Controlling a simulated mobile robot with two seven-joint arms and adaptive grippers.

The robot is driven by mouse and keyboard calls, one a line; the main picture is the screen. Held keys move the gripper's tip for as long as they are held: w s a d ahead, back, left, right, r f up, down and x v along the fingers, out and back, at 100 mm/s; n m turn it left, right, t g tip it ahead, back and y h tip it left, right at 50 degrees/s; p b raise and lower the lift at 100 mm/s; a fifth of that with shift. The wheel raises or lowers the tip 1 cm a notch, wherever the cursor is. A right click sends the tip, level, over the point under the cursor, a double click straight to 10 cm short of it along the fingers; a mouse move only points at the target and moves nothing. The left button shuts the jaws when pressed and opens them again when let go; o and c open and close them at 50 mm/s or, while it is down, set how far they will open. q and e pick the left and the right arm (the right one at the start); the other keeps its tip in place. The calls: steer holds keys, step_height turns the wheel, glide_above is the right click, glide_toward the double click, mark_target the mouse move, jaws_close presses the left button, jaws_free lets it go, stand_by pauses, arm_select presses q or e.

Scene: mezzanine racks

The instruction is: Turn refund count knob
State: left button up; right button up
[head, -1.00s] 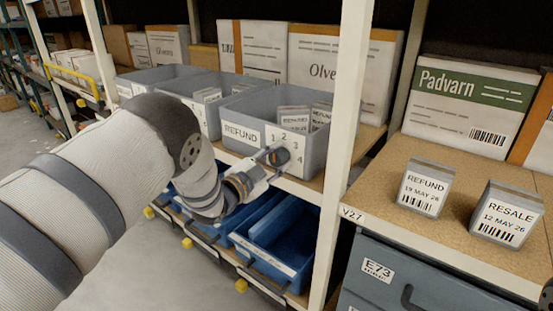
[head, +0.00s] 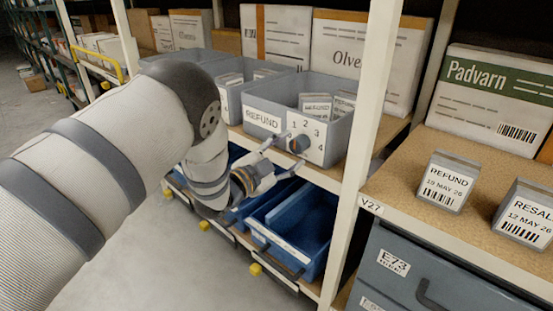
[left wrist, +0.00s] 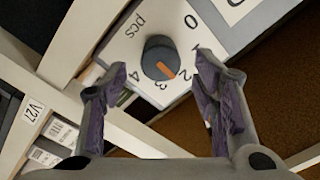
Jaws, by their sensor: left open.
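A dark round knob (head: 299,144) with numbers around it sits on a white plate (head: 313,130) on the front of the grey bin labelled REFUND (head: 345,140). In the left wrist view the knob (left wrist: 158,54) has an orange pointer aimed between 2 and 3. My left gripper (head: 283,157) is open and empty, its fingertips just short of the knob, in front and to its lower left. In the left wrist view its two fingers (left wrist: 162,66) stand apart, one on either side of the knob, with gaps. My right gripper is out of view.
Blue bins (head: 275,243) stand on the shelf below. A white rack post (head: 369,100) rises right of the REFUND bin. Open floor (head: 170,270) lies at lower left.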

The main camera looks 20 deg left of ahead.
arm_select(q)
steer(key=v, duration=0.8)
steer(key=shift+s, duration=0.15)
steer(key=shift+a+f, duration=0.1)
steer(key=s+a+f+n+g+y+p, duration=0.2)
steer(key=s+f+n+g+y, duration=0.55)
steer(key=s+f, duration=1.4)
steer(key=s+d+n+g+h, duration=0.1)
steer(key=s+d+n+g, duration=0.2)
steer(key=s+g, duration=0.9)
steer(key=s+n+p, duration=0.1)
steer(key=s+n, duration=0.1)
steer(key=s, duration=1.4)
steer(key=shift+f+n+h, duration=0.35)
steer(key=shift+f, duration=0.05)
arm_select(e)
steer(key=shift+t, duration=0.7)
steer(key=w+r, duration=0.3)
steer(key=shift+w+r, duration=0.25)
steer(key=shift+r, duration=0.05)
